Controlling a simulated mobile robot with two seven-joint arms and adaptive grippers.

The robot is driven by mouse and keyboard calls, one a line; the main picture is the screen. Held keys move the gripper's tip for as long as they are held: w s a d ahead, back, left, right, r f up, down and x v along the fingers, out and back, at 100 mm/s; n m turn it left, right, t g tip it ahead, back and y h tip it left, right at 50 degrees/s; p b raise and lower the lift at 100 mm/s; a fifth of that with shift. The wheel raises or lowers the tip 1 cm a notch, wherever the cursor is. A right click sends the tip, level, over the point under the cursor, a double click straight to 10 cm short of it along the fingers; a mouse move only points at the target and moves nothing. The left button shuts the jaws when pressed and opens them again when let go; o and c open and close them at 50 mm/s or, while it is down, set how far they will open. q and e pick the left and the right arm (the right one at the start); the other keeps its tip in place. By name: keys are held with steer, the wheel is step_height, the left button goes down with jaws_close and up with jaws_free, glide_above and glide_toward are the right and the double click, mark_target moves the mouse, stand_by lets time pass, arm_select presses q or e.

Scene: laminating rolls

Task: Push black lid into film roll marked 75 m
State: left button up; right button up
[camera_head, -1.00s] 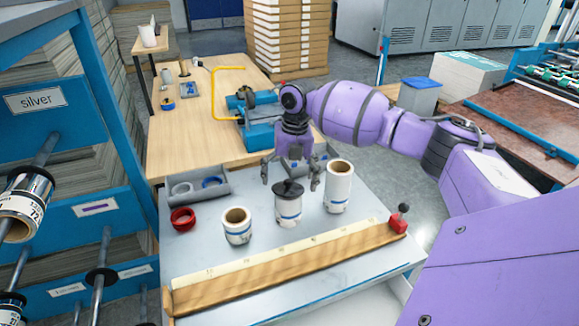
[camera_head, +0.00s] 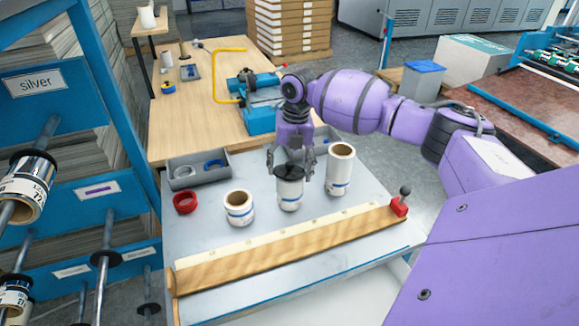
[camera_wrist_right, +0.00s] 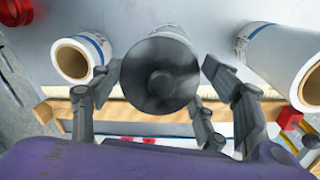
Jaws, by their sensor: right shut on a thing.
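The black lid (camera_head: 289,173) sits on top of the middle film roll (camera_head: 290,193), a white roll with a blue stripe. My right gripper (camera_head: 290,165) is over this roll, pointing down, its fingers shut on the lid at either side. In the right wrist view the round dark lid (camera_wrist_right: 160,76) with its central knob covers the roll's end between the fingers. How deep the lid sits is hidden. A shorter roll (camera_head: 239,208) stands to the left and a taller roll (camera_head: 340,170) to the right, both open-topped. The length markings are too small to read. My left gripper is out of view.
A wooden ruler bar (camera_head: 290,248) with a red-based knob (camera_head: 400,204) lies along the table's front. A red ring (camera_head: 185,202) and a grey tray (camera_head: 186,181) are at the left. A wooden bench (camera_head: 190,125) stands behind.

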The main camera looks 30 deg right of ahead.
mark_target(293, 164)
steer(key=shift+s+f, duration=0.15)
steer(key=shift+f, duration=0.35)
steer(key=shift+s+a+f, duration=0.1)
steer(key=shift+s+f, duration=0.05)
steer(key=shift+f, duration=0.25)
steer(key=o, duration=0.8)
steer(key=shift+f, duration=0.1)
steer(key=o, duration=0.4)
steer(key=shift+w, duration=0.2)
steer(key=shift+r, duration=0.2)
steer(key=shift+r, duration=0.2)
steer(key=shift+r, duration=0.35)
steer(key=r, duration=0.7)
steer(key=d+r, duration=0.1)
steer(key=r, duration=0.3)
steer(key=shift+s, duration=0.25)
